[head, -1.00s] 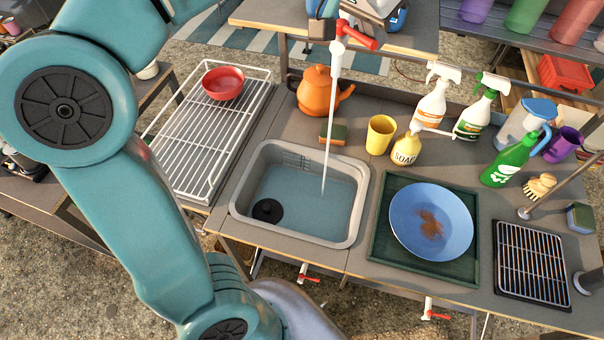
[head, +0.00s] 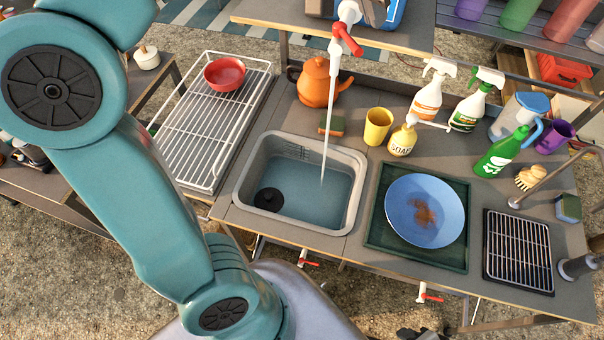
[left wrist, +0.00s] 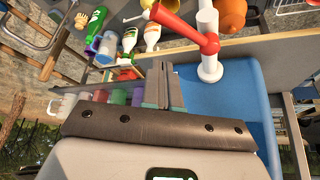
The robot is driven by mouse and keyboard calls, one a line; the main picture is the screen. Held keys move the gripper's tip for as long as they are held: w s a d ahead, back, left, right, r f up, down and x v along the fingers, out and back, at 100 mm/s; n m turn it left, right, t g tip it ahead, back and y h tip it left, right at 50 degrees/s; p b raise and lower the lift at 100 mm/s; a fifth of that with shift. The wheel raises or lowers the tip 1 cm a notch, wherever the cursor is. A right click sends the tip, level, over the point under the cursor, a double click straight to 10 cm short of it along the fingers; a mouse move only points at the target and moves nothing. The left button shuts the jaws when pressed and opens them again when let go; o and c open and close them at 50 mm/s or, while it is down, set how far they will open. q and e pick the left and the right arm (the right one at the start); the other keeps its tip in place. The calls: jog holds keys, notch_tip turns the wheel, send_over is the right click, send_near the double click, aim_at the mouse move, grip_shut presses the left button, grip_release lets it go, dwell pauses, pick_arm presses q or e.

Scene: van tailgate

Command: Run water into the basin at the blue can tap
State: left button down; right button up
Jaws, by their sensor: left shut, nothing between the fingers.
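The tap (head: 349,12) on the blue can (head: 394,12) shows at the top of the head view, with its red lever (head: 346,39) angled down to the right. A thin water stream (head: 328,125) runs from it into the grey basin (head: 357,180). Bluish water (head: 310,195) lies in the basin, with a black round plug (head: 268,198) at its left. My left gripper (head: 374,12) is shut and empty beside the tap, partly cut off by the frame. In the left wrist view its fingers (left wrist: 163,75) are just left of the red lever (left wrist: 180,25). My right gripper is not seen.
A wire rack (head: 200,150) with a red bowl (head: 224,74) is left of the basin. A blue plate (head: 425,211) on a green tray is right.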

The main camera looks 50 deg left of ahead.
pick_arm(q)
jog(key=s+b, duration=0.1)
jog(key=s, duration=0.2)
jog(key=s+a+b, duration=0.1)
jog(key=s, duration=0.2)
jog(key=shift+a, duration=0.1)
jog(key=shift+s+a, duration=0.15)
jog(key=shift+s, duration=0.45)
notch_tip(320, 180, down, 5)
jog(key=b, duration=0.4)
jog(key=shift+r, duration=0.1)
jog(key=shift+w+r, duration=0.1)
dwell(5.8)
